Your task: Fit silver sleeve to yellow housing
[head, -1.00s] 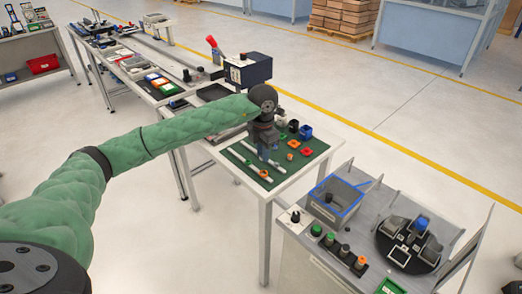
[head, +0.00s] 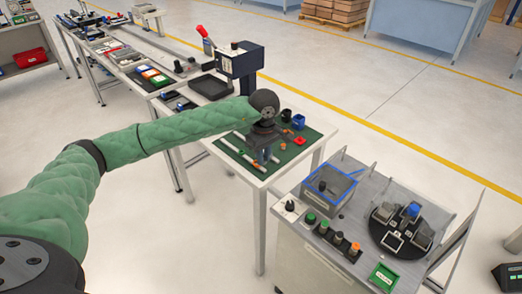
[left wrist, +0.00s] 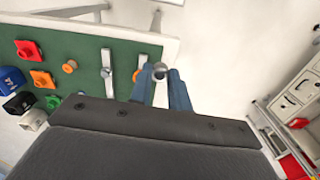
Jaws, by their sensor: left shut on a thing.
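My left gripper (head: 264,156) reaches over the green mat on the table, its fingers pointing down. In the left wrist view its two blue-grey fingers (left wrist: 160,88) are shut on a small round silver piece, taken to be the silver sleeve (left wrist: 160,69). Only its rounded end shows between the fingertips. I cannot make out a clearly yellow housing. An orange square part (left wrist: 42,78) and a tan-orange round part (left wrist: 69,66) lie on the mat, and a bit of orange shows beside the left finger. My right gripper is not in view.
A black-and-white press with a red handle (head: 240,65) stands behind. A grey trolley (head: 300,238) with bins and a round black fixture stands at right.

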